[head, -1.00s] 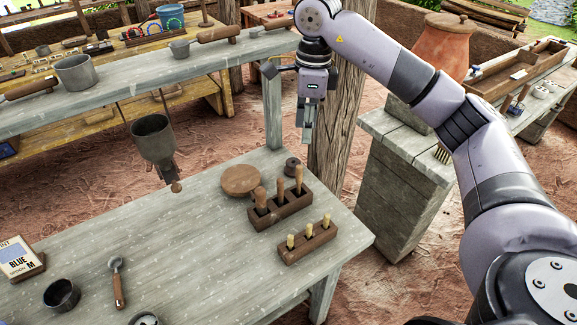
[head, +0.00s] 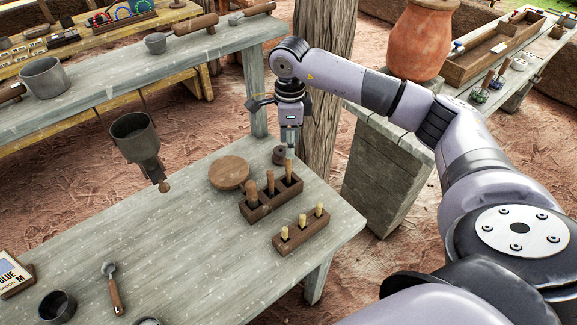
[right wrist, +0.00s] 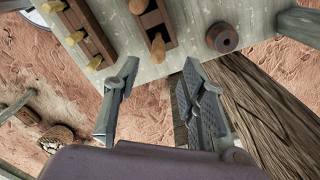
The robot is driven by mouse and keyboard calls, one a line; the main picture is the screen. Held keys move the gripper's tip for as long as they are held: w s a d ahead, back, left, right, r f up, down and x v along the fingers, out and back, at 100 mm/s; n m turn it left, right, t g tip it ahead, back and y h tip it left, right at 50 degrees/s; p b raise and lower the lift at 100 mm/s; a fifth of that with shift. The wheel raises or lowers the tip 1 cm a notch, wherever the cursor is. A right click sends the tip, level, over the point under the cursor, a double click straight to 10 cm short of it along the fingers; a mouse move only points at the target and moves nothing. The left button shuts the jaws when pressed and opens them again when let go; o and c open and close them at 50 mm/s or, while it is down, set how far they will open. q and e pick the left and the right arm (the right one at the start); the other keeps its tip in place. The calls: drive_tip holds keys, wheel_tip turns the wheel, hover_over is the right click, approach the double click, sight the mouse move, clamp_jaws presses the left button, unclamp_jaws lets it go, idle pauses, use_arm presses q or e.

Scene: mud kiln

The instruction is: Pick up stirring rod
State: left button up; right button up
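No tool is clearly identifiable as the stirring rod. A dark wooden block (head: 258,212) on the grey table holds upright tools with wooden handles. Its right-end handle (head: 288,172) is directly below my right gripper (head: 289,153) in the head view. In the right wrist view my right gripper (right wrist: 155,88) has its two fingers spread with nothing between them. A wooden handle (right wrist: 157,46) lies beyond the fingertips, in line with the gap, and another handle (right wrist: 138,6) is farther up. How the tools continue below the block is hidden. My left gripper is not in view.
In front of the block is a second block (head: 300,238) with thin yellow-tipped sticks. A round wooden disc (head: 229,172) and a dark spool (head: 280,156) stand close by. A wooden post (head: 325,95) rises behind my gripper. The table's middle is clear.

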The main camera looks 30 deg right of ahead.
sight(289, 173)
drive_tip(key=shift+f, duration=0.25)
drive_tip(key=shift+s+a+f+p, duration=0.1)
drive_tip(key=shift+f+p, duration=0.3)
drive_tip(key=shift+p, duration=0.1)
wheel_tip(289, 173, down, 4)
drive_tip(key=shift+a+r+p, duration=0.1)
drive_tip(key=shift+r+p, duration=0.1)
drive_tip(key=shift+p, duration=0.5)
drive_tip(key=shift+f, duration=0.3)
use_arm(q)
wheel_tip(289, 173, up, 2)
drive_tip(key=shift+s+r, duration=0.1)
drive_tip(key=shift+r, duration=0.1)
use_arm(e)
drive_tip(key=shift+c, duration=0.4)
clamp_jaws()
